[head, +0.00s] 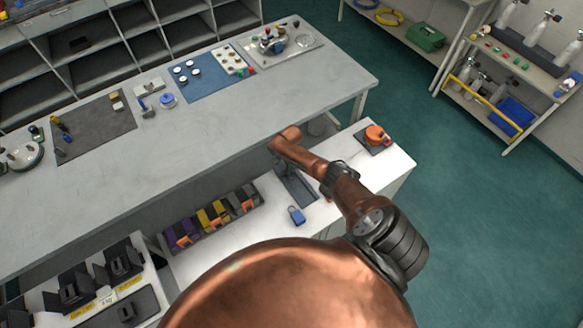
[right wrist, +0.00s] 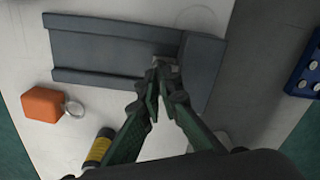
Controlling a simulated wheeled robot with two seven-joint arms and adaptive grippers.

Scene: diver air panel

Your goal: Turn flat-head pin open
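A small pale grey piece, which seems to be the flat-head pin (right wrist: 165,62), shows in the right wrist view on a dark grey channel-shaped fixture (right wrist: 100,50). My right gripper (right wrist: 160,76) reaches it from below in that view. Its two green fingers come nearly together at the tips, against the pale piece, and seem shut on it. The tips hide most of the pin, so I cannot tell its angle. In the head view my right gripper (head: 283,166) points down at the fixture (head: 299,190) on the white bench. My left gripper is not in view.
Near the fixture lie an orange block with a ring (right wrist: 44,104) and a dark cylinder with a yellow band (right wrist: 98,150). A blue padlock-like piece (head: 297,216) and a bin row (head: 212,217) are on the white bench (head: 345,150). A long grey table (head: 230,120) stands behind.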

